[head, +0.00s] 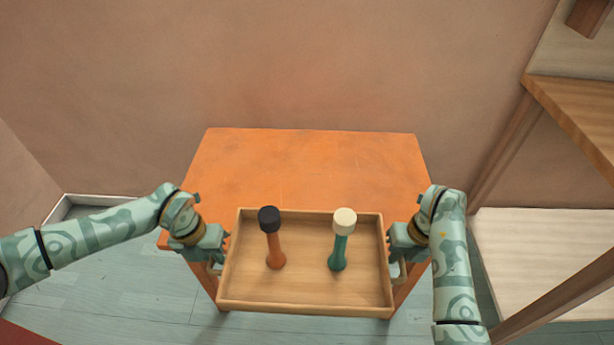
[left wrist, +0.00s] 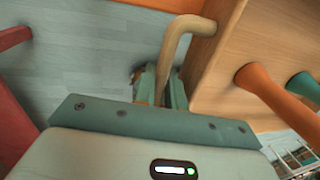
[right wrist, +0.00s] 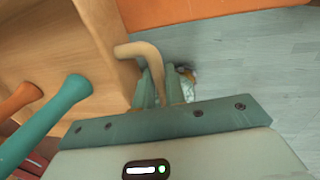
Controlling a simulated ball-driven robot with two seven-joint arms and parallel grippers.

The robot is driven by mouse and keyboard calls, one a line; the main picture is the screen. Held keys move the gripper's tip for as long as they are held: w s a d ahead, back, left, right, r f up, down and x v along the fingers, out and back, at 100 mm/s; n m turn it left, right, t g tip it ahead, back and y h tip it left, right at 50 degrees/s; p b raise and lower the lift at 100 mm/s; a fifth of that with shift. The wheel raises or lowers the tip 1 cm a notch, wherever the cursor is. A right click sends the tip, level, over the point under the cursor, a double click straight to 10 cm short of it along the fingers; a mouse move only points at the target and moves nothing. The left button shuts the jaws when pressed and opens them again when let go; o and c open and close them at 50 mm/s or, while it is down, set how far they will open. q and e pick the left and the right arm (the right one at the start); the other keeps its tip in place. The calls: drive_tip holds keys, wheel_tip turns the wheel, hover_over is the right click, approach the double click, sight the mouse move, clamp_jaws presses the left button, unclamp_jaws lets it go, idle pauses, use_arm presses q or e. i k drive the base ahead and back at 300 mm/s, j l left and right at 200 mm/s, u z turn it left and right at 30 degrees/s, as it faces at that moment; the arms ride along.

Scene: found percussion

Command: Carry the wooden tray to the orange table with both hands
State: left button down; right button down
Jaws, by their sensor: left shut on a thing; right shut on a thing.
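The wooden tray (head: 305,303) is between my two grippers in the head view, in front of and partly over the near edge of the orange table (head: 300,165). It looks about level. An orange mallet with a black head (head: 272,240) and a teal mallet with a cream head (head: 341,240) stand upright in it. My left gripper (head: 222,252) is shut on the tray's left handle (left wrist: 175,50). My right gripper (head: 394,253) is shut on the tray's right handle (right wrist: 150,55). Whether the tray touches the table cannot be told.
The orange tabletop behind the tray is bare. A wall stands behind the table. A wooden shelf unit (head: 575,110) with a pale lower board (head: 550,260) is at the right. A low white-edged tray-like object (head: 85,204) lies on the floor at the left.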

sight(306, 187)
drive_tip(key=i, duration=0.95)
